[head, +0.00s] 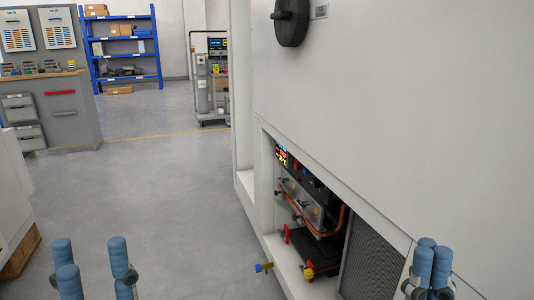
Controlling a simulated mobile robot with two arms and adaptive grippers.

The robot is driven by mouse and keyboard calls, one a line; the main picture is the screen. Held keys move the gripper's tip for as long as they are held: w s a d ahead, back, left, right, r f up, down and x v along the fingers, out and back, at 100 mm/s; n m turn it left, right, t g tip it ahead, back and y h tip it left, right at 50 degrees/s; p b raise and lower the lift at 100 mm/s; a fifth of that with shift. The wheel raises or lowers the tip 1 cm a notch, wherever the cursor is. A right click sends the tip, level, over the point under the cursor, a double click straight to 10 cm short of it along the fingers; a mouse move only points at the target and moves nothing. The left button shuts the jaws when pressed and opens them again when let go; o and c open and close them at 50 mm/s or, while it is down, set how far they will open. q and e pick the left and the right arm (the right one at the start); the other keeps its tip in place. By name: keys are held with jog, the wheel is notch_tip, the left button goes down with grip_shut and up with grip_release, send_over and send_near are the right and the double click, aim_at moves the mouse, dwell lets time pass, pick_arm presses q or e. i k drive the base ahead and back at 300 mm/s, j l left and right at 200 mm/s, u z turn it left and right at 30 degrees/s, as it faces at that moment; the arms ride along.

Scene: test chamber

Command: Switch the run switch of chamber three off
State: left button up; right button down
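A large white cabinet (370,110) fills the right side of the head view; no number on it is readable, so I cannot tell if it is chamber three. I cannot make out a run switch. My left gripper (93,264) is open and empty at the lower left, over the floor. My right gripper (431,264) has its blue fingertips together with nothing seen between them, in front of the cabinet's lower part at the lower right.
Behind stand a trolley (213,85), blue shelves (125,79) and a grey workbench (60,112). The middle floor is clear.

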aim_at(296, 165)
jog(key=i+j, duration=0.75)
jog(key=i+l+z, duration=0.05)
jog(key=i, duration=0.05)
